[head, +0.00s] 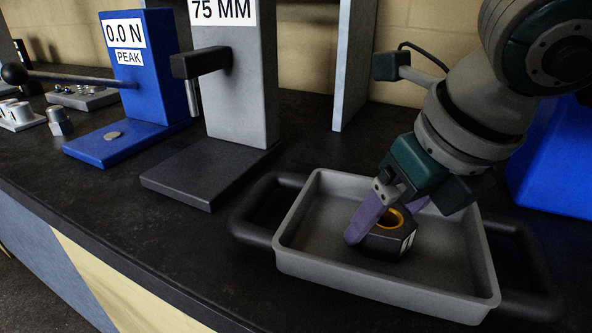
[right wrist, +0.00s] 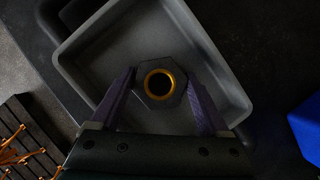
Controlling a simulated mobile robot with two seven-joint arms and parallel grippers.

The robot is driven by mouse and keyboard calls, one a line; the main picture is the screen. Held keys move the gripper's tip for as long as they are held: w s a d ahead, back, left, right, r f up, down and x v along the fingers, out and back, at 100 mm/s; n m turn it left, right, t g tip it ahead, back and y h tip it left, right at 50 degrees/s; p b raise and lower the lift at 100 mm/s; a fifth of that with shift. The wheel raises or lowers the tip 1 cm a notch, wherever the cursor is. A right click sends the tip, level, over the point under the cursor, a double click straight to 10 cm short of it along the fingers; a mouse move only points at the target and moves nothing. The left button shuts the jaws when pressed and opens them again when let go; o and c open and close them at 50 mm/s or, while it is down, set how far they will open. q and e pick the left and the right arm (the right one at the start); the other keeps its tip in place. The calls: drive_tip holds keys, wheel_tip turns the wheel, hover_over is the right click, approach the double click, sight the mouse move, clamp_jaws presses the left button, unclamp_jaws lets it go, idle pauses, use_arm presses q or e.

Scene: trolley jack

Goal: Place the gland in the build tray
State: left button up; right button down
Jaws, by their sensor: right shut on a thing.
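The gland (head: 388,240) is a dark hexagonal piece with an orange-gold ring around its bore. It is inside the grey build tray (head: 395,290), low over or on its floor; whether it touches the floor I cannot tell. My right gripper (head: 384,222) reaches down into the tray, its purple fingers shut on the gland from both sides. In the right wrist view the gland (right wrist: 159,84) shows between the fingers, ring facing the camera, within the tray walls (right wrist: 205,40). My left gripper is not in view.
The tray has black side handles (head: 262,208). A grey stand marked 75 MM (head: 235,90) and a blue stand marked 0.0 N (head: 150,70) are to the left. A blue block (head: 555,165) stands at the right.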

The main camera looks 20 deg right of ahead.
drive_tip(key=shift+a, duration=0.1)
unclamp_jaws()
drive_tip(key=shift+s, duration=0.1)
drive_tip(key=shift+r, duration=0.25)
drive_tip(key=p+v, duration=0.1)
drive_tip(key=v, duration=1)
drive_tip(key=shift+s+r, duration=0.15)
drive_tip(key=shift+r, duration=0.15)
